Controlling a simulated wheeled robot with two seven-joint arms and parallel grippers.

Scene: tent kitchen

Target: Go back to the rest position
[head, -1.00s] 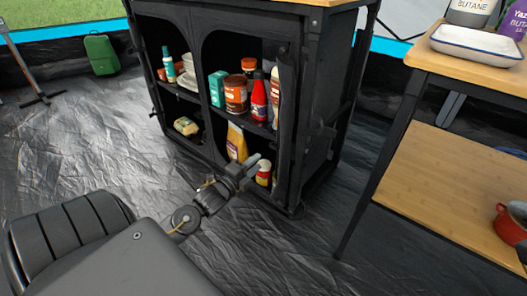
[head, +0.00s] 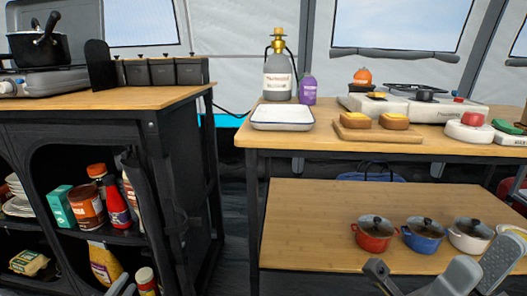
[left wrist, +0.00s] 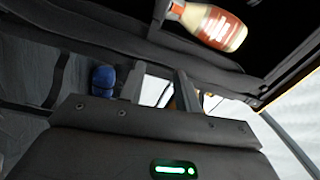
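My left gripper (head: 122,289) shows only as a tip at the bottom edge of the head view, in front of the black cabinet's lower shelf. In the left wrist view its two fingers (left wrist: 160,88) stand apart with nothing between them. My right gripper (head: 435,277) is at the bottom right of the head view, in front of the low wooden shelf. Its dark fingers are spread apart and I see nothing held. The rest of both arms is out of view.
The black cabinet (head: 185,190) with bottles and jars stands close on the left. A wooden table (head: 350,148) holds a white tray (head: 282,117) and a stove. Its lower shelf (head: 310,225) carries red, blue and white pots. A bottle (left wrist: 215,27) shows near my left wrist.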

